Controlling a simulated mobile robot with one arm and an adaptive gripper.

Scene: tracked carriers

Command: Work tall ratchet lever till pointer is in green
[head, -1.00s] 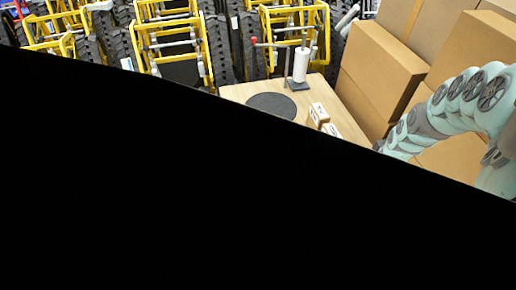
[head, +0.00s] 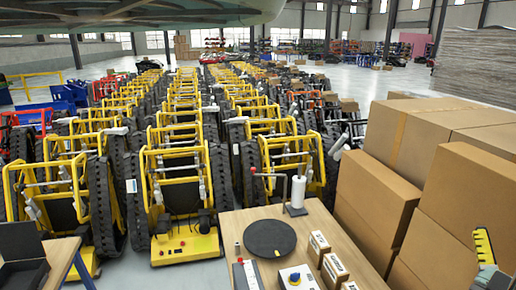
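A thin upright grey post with a bent arm ending in a red ball knob (head: 253,171) stands at the back of the wooden table. I cannot tell whether it is the tall ratchet lever. No pointer or green zone can be made out. A black disc (head: 270,238) with a small yellow mark lies on the table. A box with a blue knob (head: 297,278) and a box with red parts (head: 246,274) are at the table's front, cut by the bottom edge. My gripper is not in view.
The wooden table (head: 228,226) also holds a white roll on a stand (head: 298,191) and several small white-topped boxes (head: 335,270). Cardboard boxes (head: 376,200) stack at right, near a yellow marked piece (head: 484,246). Rows of yellow tracked carriers (head: 180,190) fill the left and back.

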